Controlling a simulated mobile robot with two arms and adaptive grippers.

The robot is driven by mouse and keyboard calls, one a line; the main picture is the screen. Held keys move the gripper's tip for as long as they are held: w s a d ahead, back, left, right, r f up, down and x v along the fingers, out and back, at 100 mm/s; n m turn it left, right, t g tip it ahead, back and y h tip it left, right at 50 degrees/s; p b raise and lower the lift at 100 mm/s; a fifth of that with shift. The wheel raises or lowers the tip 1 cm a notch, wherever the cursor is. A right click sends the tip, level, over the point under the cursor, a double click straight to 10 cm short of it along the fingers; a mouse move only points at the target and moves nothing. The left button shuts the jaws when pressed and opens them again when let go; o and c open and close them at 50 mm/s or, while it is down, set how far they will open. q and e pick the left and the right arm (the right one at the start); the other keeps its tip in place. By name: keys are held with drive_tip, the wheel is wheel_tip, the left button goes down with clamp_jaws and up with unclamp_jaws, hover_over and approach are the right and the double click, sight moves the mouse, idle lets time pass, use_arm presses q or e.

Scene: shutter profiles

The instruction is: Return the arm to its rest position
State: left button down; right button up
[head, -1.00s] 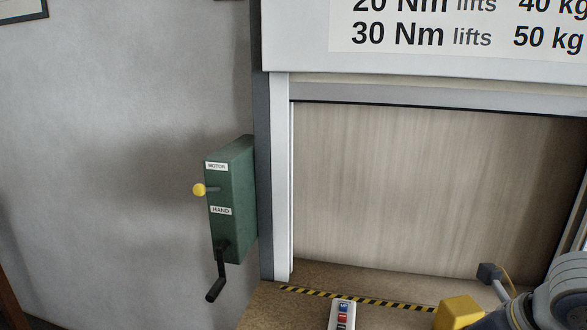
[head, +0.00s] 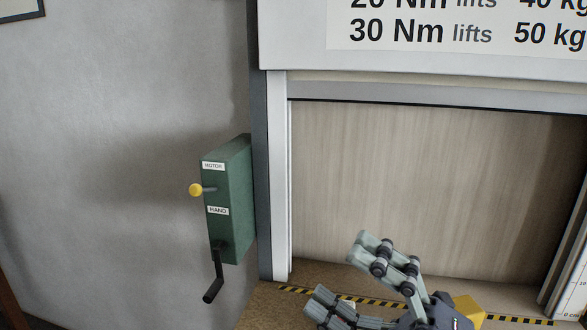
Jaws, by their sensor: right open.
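My right gripper (head: 345,272) comes in at the lower right of the head view. Its two jointed fingers are spread wide apart and point to the left, with nothing between them. It is in front of the counter and the lower part of the shutter opening. My left gripper is not in view. The control pendant on the counter is mostly hidden behind the right gripper.
A green box (head: 228,205) on the left has a yellow-knobbed lever (head: 196,190) between MOTOR and HAND labels, and a black crank (head: 213,285) hanging down. A yellow block (head: 469,308) is partly behind my gripper. A striped strip (head: 520,316) edges the counter (head: 270,305).

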drive_tip(key=w+d+f+m+t+h, duration=0.4)
drive_tip(key=d+m+t+h, duration=0.2)
drive_tip(key=m+h, duration=0.3)
drive_tip(key=w+d+f+m+t+h, duration=0.3)
drive_tip(key=w+d+m+t+h, duration=0.3)
drive_tip(key=m, duration=0.5)
drive_tip(key=s+d+f+m+g+h, duration=0.1)
drive_tip(key=d+f+m+g+h, duration=0.25)
drive_tip(key=f, duration=0.45)
drive_tip(key=s+d+f+m+g+h, duration=0.2)
drive_tip(key=d+f+m+g+h, duration=0.15)
drive_tip(key=f, duration=0.45)
drive_tip(key=s+a+f+m+g+y, duration=0.1)
drive_tip(key=s+a+f+m+g, duration=0.25)
drive_tip(key=s+f+g, duration=1.3)
drive_tip(key=s+f+n+t, duration=0.1)
drive_tip(key=s+f+t, duration=0.15)
drive_tip(key=f, duration=1.35)
drive_tip(key=s+f+t, duration=0.1)
drive_tip(key=s+f, duration=0.3)
drive_tip(key=f, duration=1.3)
drive_tip(key=s+d+f, duration=0.2)
drive_tip(key=s+f, duration=1.2)
drive_tip(key=s, duration=0.2)
drive_tip(key=shift+d+g, duration=0.15)
drive_tip(key=shift+g, duration=0.25)
